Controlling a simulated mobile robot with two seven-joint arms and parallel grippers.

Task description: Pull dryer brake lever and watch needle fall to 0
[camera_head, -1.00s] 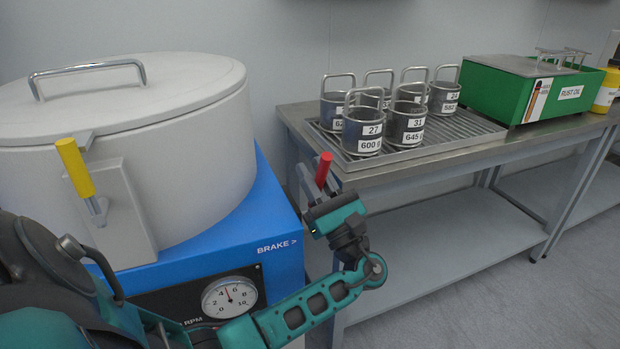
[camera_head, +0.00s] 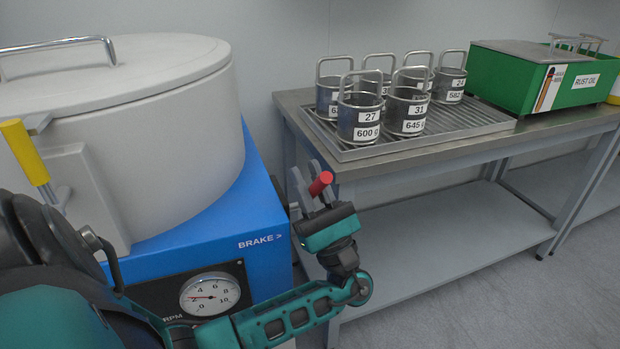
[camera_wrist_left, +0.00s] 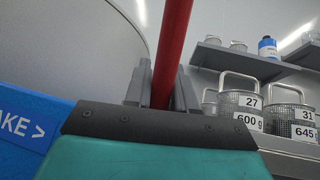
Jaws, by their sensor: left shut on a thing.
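The brake lever's red handle (camera_head: 321,183) leans to the right beside the dryer's blue base (camera_head: 262,205), near the "BRAKE >" label. My left gripper (camera_head: 308,190) is shut on it. In the left wrist view the red lever (camera_wrist_left: 172,50) passes between the two grey fingers. The RPM gauge (camera_head: 209,295) is on the dryer's front. Its needle points left, near the low numbers, at about 2. The lever's lower end is hidden by my gripper. My right gripper is not in view.
The dryer drum (camera_head: 180,110) has a closed lid and a yellow-handled latch (camera_head: 25,152). To the right, a steel table (camera_head: 390,168) holds several labelled baskets on a grate and a green rust oil tank (camera_head: 545,95). The table's left edge is close to my gripper.

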